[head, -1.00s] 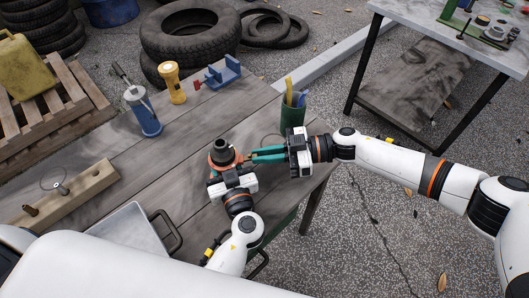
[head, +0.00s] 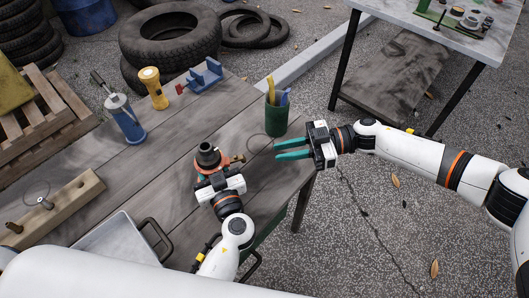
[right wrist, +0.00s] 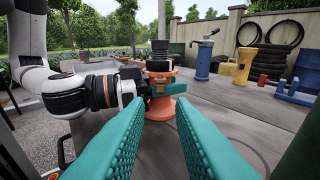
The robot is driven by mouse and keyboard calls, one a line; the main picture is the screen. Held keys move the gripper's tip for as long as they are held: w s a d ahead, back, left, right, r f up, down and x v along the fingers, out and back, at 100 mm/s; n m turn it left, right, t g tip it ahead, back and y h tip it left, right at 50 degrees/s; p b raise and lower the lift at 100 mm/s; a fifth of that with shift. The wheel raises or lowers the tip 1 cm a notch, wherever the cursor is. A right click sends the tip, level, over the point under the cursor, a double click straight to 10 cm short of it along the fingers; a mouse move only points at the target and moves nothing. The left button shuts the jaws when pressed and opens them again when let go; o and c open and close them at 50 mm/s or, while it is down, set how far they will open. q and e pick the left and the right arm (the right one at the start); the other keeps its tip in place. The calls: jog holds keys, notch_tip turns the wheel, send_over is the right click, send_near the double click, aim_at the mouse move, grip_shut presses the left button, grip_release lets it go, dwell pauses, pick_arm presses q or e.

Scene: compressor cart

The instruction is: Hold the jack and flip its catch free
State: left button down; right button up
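The jack (head: 208,157), an orange body with a black round top, stands upright near the right end of the wooden bench. A small brass-coloured piece (head: 238,159), perhaps the catch, sticks out on its right side. The jack also shows in the right wrist view (right wrist: 160,76). My left gripper (head: 208,175) is at the jack's near side and appears shut on it; its fingertips are mostly hidden. My right gripper (head: 276,150) is open and empty, to the right of the jack and apart from it. Its teal fingers frame the jack in the right wrist view.
A metal tray (head: 113,241) and wooden block (head: 55,205) lie at left.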

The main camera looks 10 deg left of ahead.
jog(key=v, duration=0.3)
jog(key=shift+w+d, duration=0.1)
jog(key=shift+d, duration=0.2)
pick_arm(q)
jog(key=c, duration=0.7)
grip_release()
jog(key=shift+s+d, duration=0.1)
